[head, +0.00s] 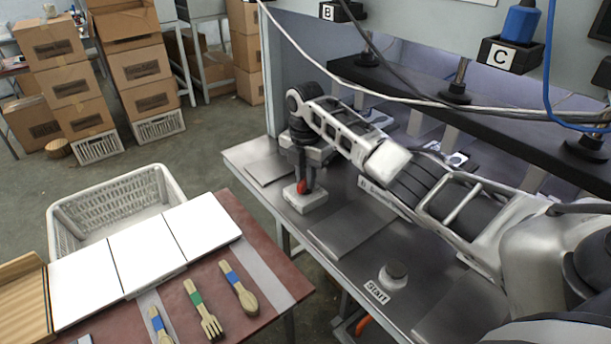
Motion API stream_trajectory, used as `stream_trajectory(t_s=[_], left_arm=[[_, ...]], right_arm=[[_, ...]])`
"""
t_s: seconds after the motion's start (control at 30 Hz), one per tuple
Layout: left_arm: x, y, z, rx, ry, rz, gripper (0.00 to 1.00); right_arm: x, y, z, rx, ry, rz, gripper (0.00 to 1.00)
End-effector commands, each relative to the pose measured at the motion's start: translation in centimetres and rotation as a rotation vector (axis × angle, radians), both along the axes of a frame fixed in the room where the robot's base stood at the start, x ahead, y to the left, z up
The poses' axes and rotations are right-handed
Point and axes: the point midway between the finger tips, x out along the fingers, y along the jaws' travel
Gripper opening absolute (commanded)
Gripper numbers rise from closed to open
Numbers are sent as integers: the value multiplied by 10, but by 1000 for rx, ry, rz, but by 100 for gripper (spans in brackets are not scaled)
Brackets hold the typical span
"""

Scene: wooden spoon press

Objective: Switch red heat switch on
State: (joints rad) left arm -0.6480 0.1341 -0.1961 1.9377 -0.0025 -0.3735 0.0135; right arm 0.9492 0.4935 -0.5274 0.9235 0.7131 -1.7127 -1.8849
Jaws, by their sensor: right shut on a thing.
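The red heat switch (302,187) sits on a small white box (305,200) near the front left of the metal press table. My right gripper (303,178) points down over it, with its fingertips at the red switch. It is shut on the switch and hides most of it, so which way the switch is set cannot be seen. My right arm reaches across the table from the right. My left gripper is not in view.
A start button (394,273) stands on the metal table (262,151). White panels (146,250), wooden utensils (206,311) and a white basket (119,207) are at the lower left. Cables (420,98) hang above my right arm. Cardboard boxes (139,66) stand behind.

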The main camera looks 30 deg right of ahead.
Motion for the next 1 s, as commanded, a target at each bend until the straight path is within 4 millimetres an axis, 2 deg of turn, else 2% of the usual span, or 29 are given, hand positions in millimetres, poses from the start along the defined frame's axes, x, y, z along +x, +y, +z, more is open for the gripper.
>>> stream_trajectory(t_s=[0.6, 1.0], left_arm=[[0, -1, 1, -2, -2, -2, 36], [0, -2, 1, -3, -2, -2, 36]], right_arm=[[0, 0, 1, -1, -3, -565, 0], [0, -1, 2, -1, -5, -791, 0]])
